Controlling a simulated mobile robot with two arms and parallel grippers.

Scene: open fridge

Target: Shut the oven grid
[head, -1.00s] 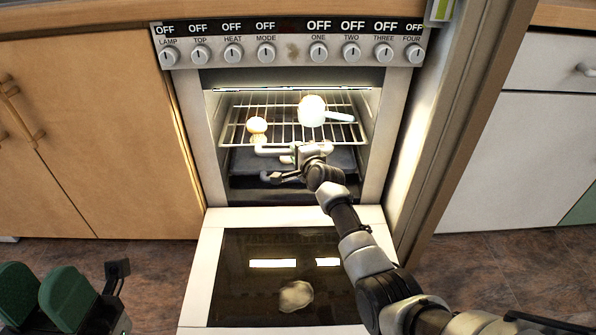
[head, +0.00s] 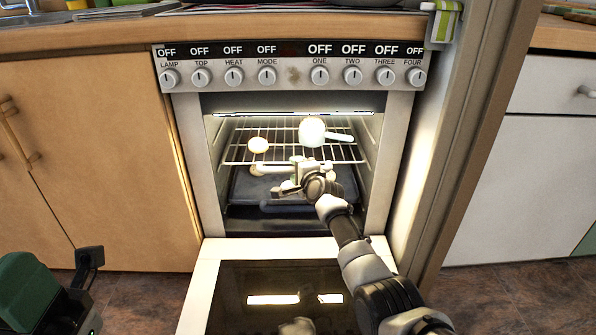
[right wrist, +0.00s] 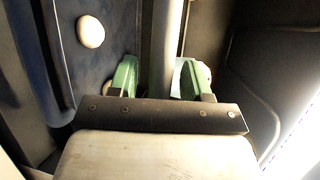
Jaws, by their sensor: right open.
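The oven grid (head: 240,158) is a wire rack in the lit, open oven. A white pan-like thing with a handle (head: 313,131) and a small pale round thing (head: 258,145) show on it. My right gripper (head: 292,182) is just below the grid's front edge, over the dark tray; whether it touches the grid is unclear. In the right wrist view its green fingers (right wrist: 160,80) stand apart on either side of a grey bar.
The oven door (head: 215,275) hangs open and low in front. A dark tray (head: 245,190) lies below the grid. A wooden cupboard (head: 90,160) stands left and a frame post (head: 475,130) right of the oven. Floor shows at both sides.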

